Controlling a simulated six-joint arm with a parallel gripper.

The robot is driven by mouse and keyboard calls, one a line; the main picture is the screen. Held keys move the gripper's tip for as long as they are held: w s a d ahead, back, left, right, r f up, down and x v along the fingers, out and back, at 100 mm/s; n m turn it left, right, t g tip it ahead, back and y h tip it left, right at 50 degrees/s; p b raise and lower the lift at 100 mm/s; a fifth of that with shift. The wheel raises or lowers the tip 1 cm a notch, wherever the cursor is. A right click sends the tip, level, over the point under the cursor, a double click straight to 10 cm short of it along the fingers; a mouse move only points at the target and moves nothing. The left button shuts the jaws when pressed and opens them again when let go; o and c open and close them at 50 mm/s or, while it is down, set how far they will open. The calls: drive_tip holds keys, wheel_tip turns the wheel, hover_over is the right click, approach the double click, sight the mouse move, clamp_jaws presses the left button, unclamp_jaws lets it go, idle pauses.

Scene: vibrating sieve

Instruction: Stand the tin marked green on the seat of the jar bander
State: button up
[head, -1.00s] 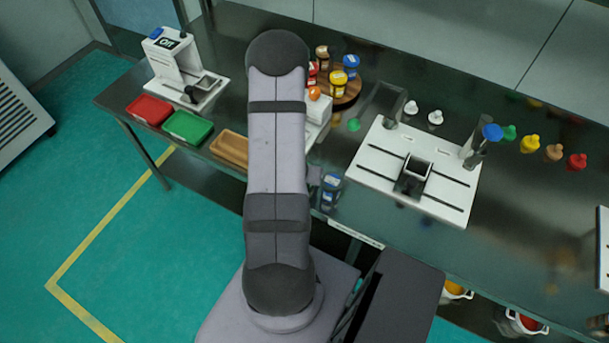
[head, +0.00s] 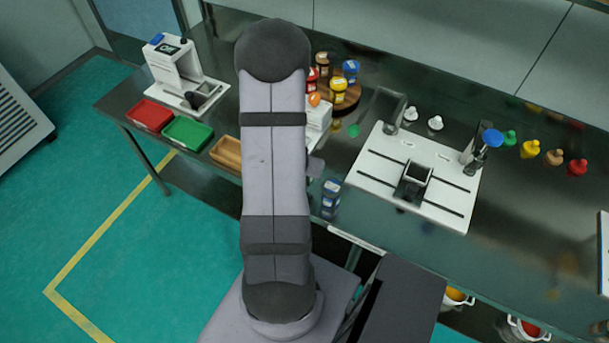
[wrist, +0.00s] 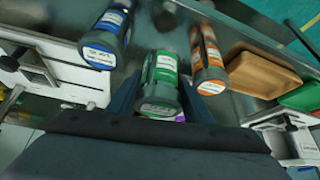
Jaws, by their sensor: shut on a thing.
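The green-marked tin (wrist: 160,80) is dark with a green band and a pale label, seen between the fingers of my gripper (wrist: 158,100) in the wrist view. My gripper is shut on it. I cannot tell whether it is clear of the table. In the head view my arm hides this tin and most of the gripper. A white slotted plate (head: 370,180) with a small square holder (head: 414,178) stands at centre right. A white machine with a small display (head: 170,62) stands at back left. I cannot tell which one is the jar bander.
A blue-marked tin (wrist: 105,38) and an orange-marked tin (wrist: 208,60) flank the held tin. The blue one also shows near the table's front edge (head: 331,197). Red (head: 150,115), green (head: 188,132) and wooden (head: 228,153) trays lie left. Several coloured bottles stand at right.

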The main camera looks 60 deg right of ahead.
wheel_tip(320, 180, up, 4)
drive_tip(key=shift+r+p, duration=0.1)
drive_tip(key=shift+p, duration=0.25)
drive_tip(key=shift+w+a+f, duration=0.1)
drive_tip(key=shift+a+f, duration=0.1)
drive_tip(key=shift+a, duration=0.15)
drive_tip(key=w+a+r+n+t+y+b, duration=0.25)
drive_tip(key=w+a+n, duration=0.35)
drive_tip(key=w+a, duration=0.7)
drive_tip(key=w+a+r+n+t+y+b, duration=0.2)
drive_tip(key=w+a+r+n, duration=0.35)
drive_tip(key=w+a, duration=0.85)
drive_tip(key=d+f+m+g+h+b, duration=0.1)
drive_tip(key=d+f+m+h+b, duration=0.15)
drive_tip(key=d+b, duration=0.6)
drive_tip(key=d+f+m+g+h+b, duration=0.1)
drive_tip(key=d+f+m+b, duration=0.25)
drive_tip(key=d, duration=1.05)
drive_tip(key=s+d+m+g+h+b, duration=0.1)
drive_tip(key=s+d+m+g+b, duration=0.4)
drive_tip(key=s+d+m+b, duration=0.95)
drive_tip(key=shift+s+d+f+n+p, duration=0.35)
drive_tip(key=shift+d+f+n, duration=0.5)
drive_tip(key=shift+f, duration=0.85)
drive_tip(key=shift+s+d+f+n+p, duration=0.2)
drive_tip(key=shift+d+f+n+p, duration=0.25)
drive_tip(key=shift+d+f+n, duration=0.9)
drive_tip(key=shift+s+d+f+n+p, duration=0.1)
drive_tip(key=shift+s+d+f+p, duration=0.4)
drive_tip(key=shift+f, duration=1.6)
